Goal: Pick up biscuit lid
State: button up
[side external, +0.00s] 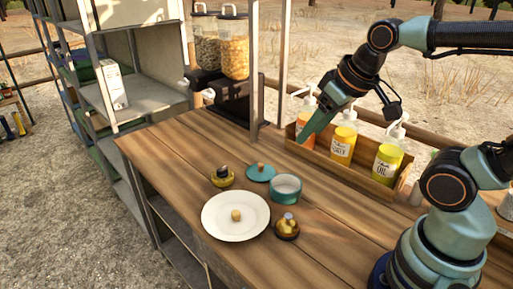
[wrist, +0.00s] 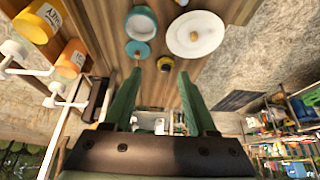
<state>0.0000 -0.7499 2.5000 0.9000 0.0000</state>
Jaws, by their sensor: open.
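A round teal lid with a small wooden knob (side external: 255,174) lies flat on the wooden table beside an open teal pot (side external: 286,193). I take it to be the biscuit lid; no label shows on it. In the wrist view the lid (wrist: 131,47) and pot (wrist: 141,28) are at the upper left. My gripper (side external: 303,139) is above the table, behind and to the right of the lid, close to the bottle rack. In the wrist view my gripper (wrist: 160,74) is open, with its fingers apart and nothing between them.
A white plate (side external: 225,229) with a small round tan item (side external: 236,215) stands in front. Small amber pots stand at the left (side external: 222,178) and front (side external: 287,230). A wooden rack (side external: 375,187) of pump bottles is at the right. The table's left part is clear.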

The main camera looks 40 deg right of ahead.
jog(key=shift+o, duration=0.3)
jog(key=n+g, duration=0.6)
jog(key=n, duration=1.4)
send_over(261, 164)
notch_tip(261, 164, down, 12)
notch_tip(261, 164, down, 12)
jog(key=shift+a+r, duration=0.1)
jog(key=shift+r, duration=0.05)
grip_shut()
